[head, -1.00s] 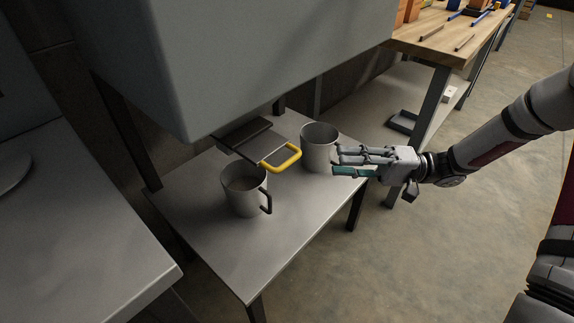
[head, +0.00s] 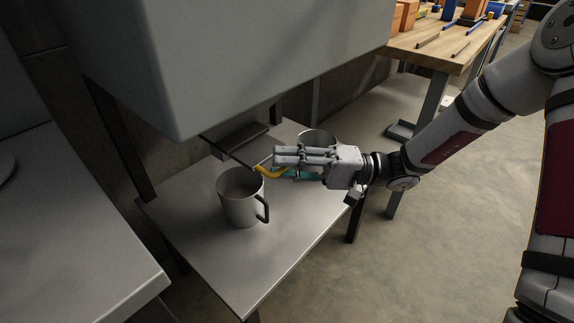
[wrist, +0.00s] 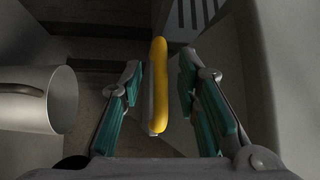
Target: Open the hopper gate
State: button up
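The hopper gate's yellow handle (head: 270,171) sticks out from under the grey hopper (head: 240,60), on the end of a dark slide plate (head: 236,146). In the wrist view the yellow handle (wrist: 159,85) lies between the two teal-padded fingers of my gripper (wrist: 164,92), with a gap on either side. My gripper (head: 280,168) is open around the handle, and its fingers hide part of it in the head view.
A grey mug (head: 240,198) stands on the metal table (head: 235,270) in front of the handle. A second mug (head: 318,138) stands behind my gripper, partly hidden. A wooden workbench (head: 440,52) is at the back right.

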grip_shut()
jog(key=s+d+p, duration=0.1)
jog(key=s+d, duration=0.3)
jog(key=d, duration=0.1)
jog(key=shift+s+d, duration=0.15)
jog(key=shift+d, duration=0.2)
grip_release()
jog(key=w+d+f, duration=0.1)
jog(key=d, duration=1)
jog(key=shift+w+d+f, duration=0.25)
jog(key=shift+d+f, duration=0.05)
jog(key=shift+d, duration=0.1)
